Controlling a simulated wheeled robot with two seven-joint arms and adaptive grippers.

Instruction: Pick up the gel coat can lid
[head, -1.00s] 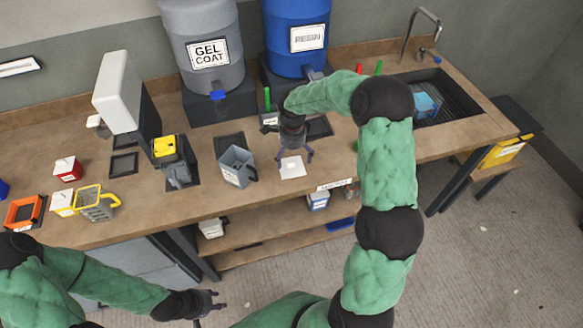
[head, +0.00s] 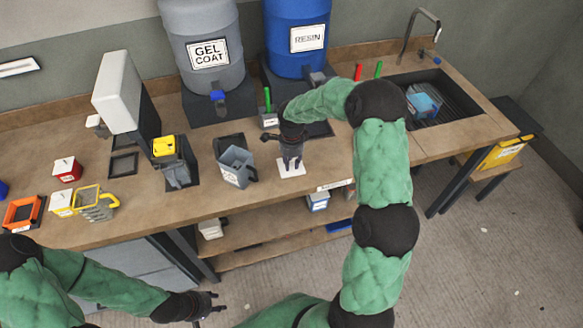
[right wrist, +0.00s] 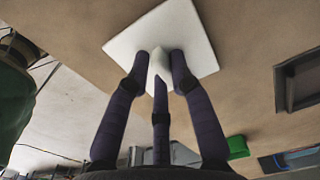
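A white square lid (head: 284,172) with a small raised knob lies on the wooden worktop near its front edge. It also shows in the right wrist view (right wrist: 193,28). My right gripper (head: 291,164) points down onto it. In the right wrist view the three dark fingers (right wrist: 160,62) are closed in around the white knob, with their tips against it. The lid appears flat on the worktop. The grey can (head: 237,168) with a white label and a handle stands open to its left. My left gripper (head: 206,305) is low in front of the bench, empty, with its fingers apart.
The grey gel coat drum (head: 205,50) and the blue resin drum (head: 297,38) stand behind. A yellow-topped cup (head: 164,147), a yellow-handled mug (head: 95,206) and a red box (head: 67,169) are to the left. A sink (head: 448,108) is at right.

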